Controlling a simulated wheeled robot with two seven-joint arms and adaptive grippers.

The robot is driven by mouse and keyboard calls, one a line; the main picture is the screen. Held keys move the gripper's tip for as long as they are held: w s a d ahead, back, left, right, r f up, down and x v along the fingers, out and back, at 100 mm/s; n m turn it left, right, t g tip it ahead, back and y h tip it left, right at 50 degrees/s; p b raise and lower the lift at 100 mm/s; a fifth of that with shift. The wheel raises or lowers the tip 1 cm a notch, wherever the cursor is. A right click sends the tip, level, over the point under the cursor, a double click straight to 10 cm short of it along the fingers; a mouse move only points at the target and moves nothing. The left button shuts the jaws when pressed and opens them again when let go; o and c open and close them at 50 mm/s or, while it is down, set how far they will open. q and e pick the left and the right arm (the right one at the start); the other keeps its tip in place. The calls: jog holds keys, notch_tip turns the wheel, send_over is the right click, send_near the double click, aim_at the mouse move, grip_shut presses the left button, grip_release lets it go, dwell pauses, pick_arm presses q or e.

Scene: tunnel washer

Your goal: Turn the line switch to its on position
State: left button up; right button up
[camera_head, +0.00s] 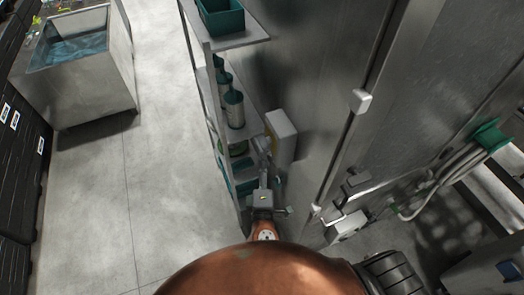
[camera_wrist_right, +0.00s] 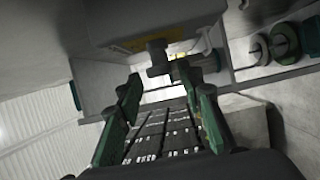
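The line switch appears as a pale box (camera_head: 282,138) with a yellow label, standing beside the metal shelf in the head view. In the right wrist view the switch box (camera_wrist_right: 185,22) fills the top, with a dark grey handle (camera_wrist_right: 158,58) under its yellow label. My right gripper (camera_head: 263,155) is close to the box on its left side. In the wrist view its green-padded fingers (camera_wrist_right: 160,88) are apart, with the handle just beyond and between the tips. I see no clear contact. The handle's position is unclear in the head view. My left gripper is out of view.
The metal shelf (camera_head: 247,133) holds canisters (camera_head: 233,108) and a green bin (camera_head: 220,17), close beside my right gripper. A steel wall rises at right, with a hose reel (camera_head: 490,135). A water-filled steel tank (camera_head: 75,85) stands at left. The floor between is clear.

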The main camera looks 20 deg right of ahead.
aim_at(265, 150)
jog(key=p+x, duration=0.1)
jog(key=x, duration=0.3)
jog(key=shift+w, duration=0.2)
jog(key=shift+s, duration=0.1)
jog(key=shift+c, duration=0.2)
grip_shut()
